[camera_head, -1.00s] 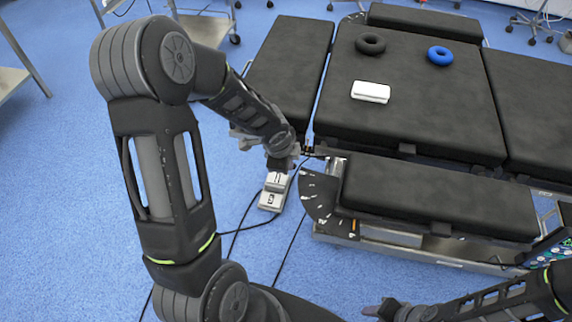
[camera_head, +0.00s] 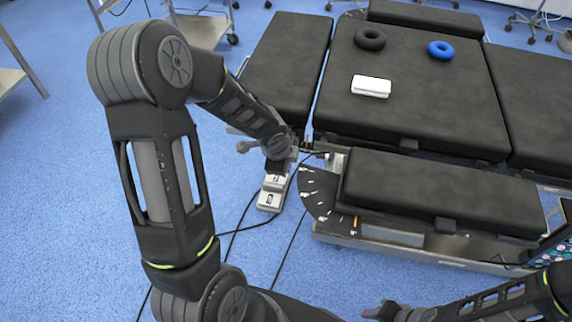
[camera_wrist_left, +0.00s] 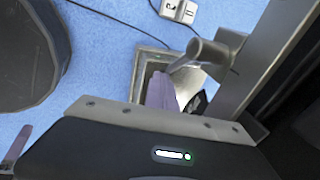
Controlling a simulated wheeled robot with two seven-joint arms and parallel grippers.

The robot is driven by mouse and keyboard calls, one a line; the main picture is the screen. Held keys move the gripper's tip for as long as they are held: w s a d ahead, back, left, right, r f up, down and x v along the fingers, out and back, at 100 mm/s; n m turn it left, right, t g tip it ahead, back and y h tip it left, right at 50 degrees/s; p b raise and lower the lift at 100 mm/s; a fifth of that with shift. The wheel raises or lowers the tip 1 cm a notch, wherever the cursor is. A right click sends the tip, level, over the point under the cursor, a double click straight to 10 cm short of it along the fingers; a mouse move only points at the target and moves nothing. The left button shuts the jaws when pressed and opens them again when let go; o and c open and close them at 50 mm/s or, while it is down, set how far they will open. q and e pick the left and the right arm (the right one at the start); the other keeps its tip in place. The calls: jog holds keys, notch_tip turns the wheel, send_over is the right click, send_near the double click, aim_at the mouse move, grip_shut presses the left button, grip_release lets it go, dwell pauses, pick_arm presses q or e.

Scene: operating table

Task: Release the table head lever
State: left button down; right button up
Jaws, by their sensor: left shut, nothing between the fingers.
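The black table section (camera_head: 430,190) nearest me has a dark, marked dial plate (camera_head: 318,190) at its left end. In the left wrist view, a grey cylindrical handle (camera_wrist_left: 205,52) sticks out from a metal rail; it looks like the lever, but I cannot be sure. My left gripper (camera_head: 278,164) is beside the dial end, above the floor pedal, with its fingertips largely hidden. It is shut and empty. A pale purple finger-like part (camera_wrist_left: 163,92) shows close to the handle; contact is unclear. My right gripper (camera_head: 384,310) is at the bottom edge, its jaws unclear.
A white pedal (camera_head: 270,198) with cables lies on the blue floor below my left gripper. The main table pad (camera_head: 430,115) carries a white box (camera_head: 371,86), a black ring (camera_head: 370,39) and a blue ring (camera_head: 441,50). Open floor lies left of the table.

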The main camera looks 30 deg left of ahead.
pick_arm(q)
jog(key=shift+d, duration=0.1)
jog(key=shift+r+p, duration=0.75)
jog(key=shift+r, duration=0.05)
jog(key=p+v, duration=0.3)
jog(key=v, duration=0.4)
jog(key=shift+r, duration=0.35)
jog(key=shift+s, duration=0.1)
